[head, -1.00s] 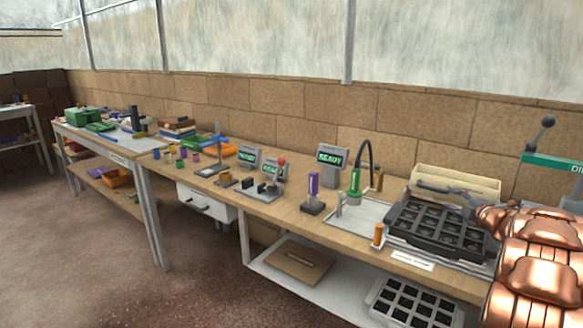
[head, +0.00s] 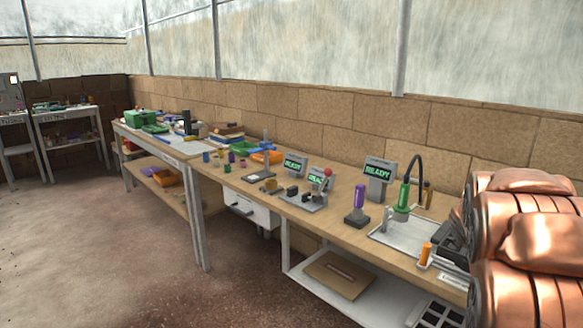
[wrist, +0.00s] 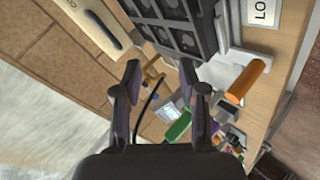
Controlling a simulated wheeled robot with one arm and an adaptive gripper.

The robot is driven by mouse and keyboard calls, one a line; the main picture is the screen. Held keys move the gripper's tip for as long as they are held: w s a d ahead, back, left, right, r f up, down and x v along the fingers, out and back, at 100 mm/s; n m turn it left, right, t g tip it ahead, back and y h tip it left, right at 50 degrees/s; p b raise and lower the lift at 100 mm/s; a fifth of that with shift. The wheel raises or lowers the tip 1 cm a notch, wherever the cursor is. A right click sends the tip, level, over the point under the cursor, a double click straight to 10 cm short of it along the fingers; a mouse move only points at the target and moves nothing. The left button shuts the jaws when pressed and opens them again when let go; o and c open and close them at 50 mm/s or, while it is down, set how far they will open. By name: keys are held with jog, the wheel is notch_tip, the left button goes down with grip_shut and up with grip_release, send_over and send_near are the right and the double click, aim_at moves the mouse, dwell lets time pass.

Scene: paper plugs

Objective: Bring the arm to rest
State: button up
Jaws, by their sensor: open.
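My gripper (wrist: 163,75) shows in the wrist view with its two dark fingers spread apart and nothing between them. Beyond the fingers are the black plug tray (wrist: 175,25), a green-handled tool (wrist: 178,126) and an orange cylinder (wrist: 247,80), all apart from the fingers as far as I can tell. In the head view my copper-coloured arm fills the right side and hides most of the black tray. The gripper itself is not visible there.
A long wooden bench (head: 335,228) runs along the brick wall. A lower shelf holds a cardboard piece (head: 338,275). The floor at left is clear.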

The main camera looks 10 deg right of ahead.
jog(key=s+a+f+m+g+y, duration=0.1)
jog(key=s+a+f+g+y, duration=0.2)
jog(key=s+a, duration=0.75)
jog(key=s+a+f+m+g+y, duration=0.25)
jog(key=s+a+f, duration=0.35)
jog(key=a, duration=0.8)
jog(key=s+a+f+g+y, duration=0.15)
jog(key=s+a+g, duration=0.35)
jog(key=s+a, duration=1.1)
notch_tip(320, 180, up, 16)
jog(key=s+d+p, duration=0.1)
jog(key=s+p, duration=0.1)
jog(key=p, duration=1.2)
jog(key=shift+d+n+t+y+p, duration=0.3)
jog(key=shift+d+n+t+y, duration=0.05)
jog(key=shift+n+t+y, duration=0.1)
